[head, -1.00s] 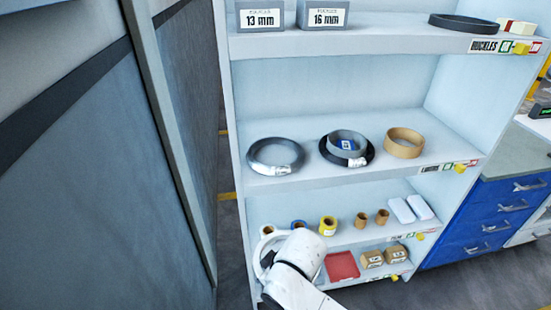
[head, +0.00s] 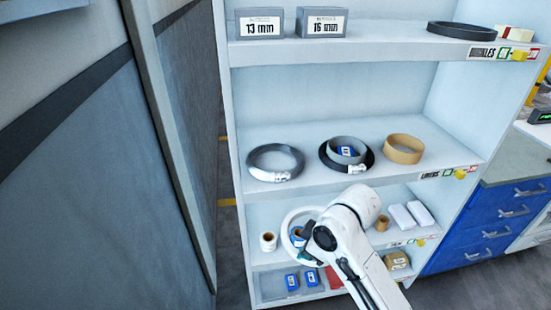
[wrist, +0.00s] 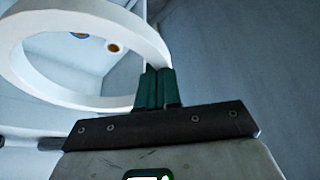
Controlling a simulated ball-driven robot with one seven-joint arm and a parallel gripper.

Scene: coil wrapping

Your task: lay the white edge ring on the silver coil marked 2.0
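My gripper (head: 307,230) is in front of the lower shelf in the head view. Its green fingers (wrist: 156,88) are shut on the rim of the white edge ring (wrist: 22,72). In the head view the ring (head: 285,222) shows as a thin white hoop left of my wrist, tilted, with small rolls seen through and beside it. In the wrist view it reaches up and left from the fingers. No silver coil marked 2.0 can be made out in these frames.
A shelf unit (head: 350,188) holds a grey ring (head: 257,158), a grey ring in a black one, and a tan ring (head: 404,149). Boxes marked 13 mm (head: 261,24) and 16 mm (head: 322,23) stand above. A wall panel (head: 75,180) is left; blue drawers (head: 490,222) are right.

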